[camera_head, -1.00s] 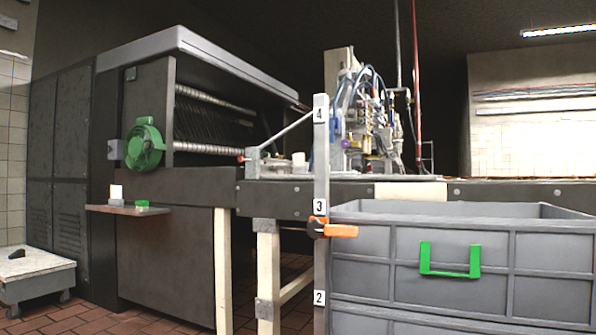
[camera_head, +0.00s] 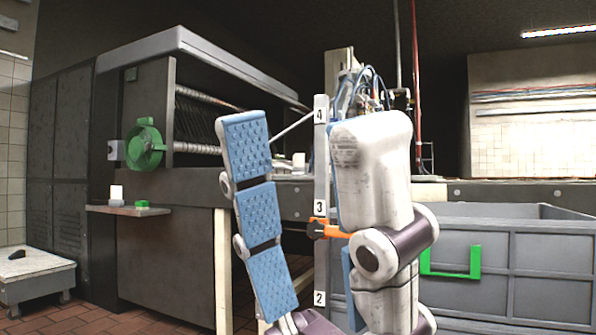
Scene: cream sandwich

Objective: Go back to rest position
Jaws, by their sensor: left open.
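My left gripper (camera_head: 306,122) stands large in the middle of the camera_head view, close to the camera, with its fingers pointing up. It is open and nothing shows between its fingers. The left finger turns its blue, dotted pads towards me. The right finger shows its white shell and dark joints, with a little blue pad along its left edge. The palm is cut off by the bottom edge. My right gripper is not in view.
A numbered grey post (camera_head: 320,275) with an orange clamp (camera_head: 334,231) shows between the fingers. A low trolley (camera_head: 35,265) is at left.

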